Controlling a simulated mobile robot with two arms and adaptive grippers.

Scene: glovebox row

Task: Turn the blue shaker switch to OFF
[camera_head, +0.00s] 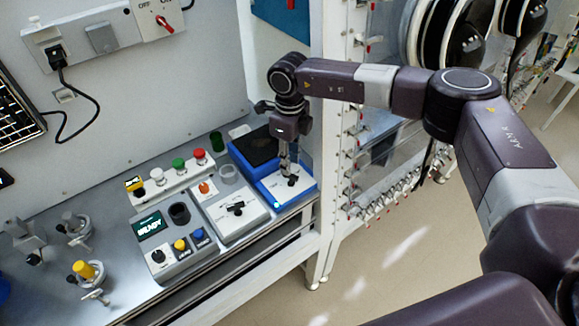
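The blue shaker (258,178) stands at the right end of the bench, with a black top plate and a pale front panel. The switch's setting cannot be read. My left gripper is not in view.
Left of the shaker is a grey device with a black knob (237,209), then a box with a green display (150,226). A button strip (170,177) lies behind them. A frame post (330,150) stands close on the right. Clamps (88,270) stand at front left.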

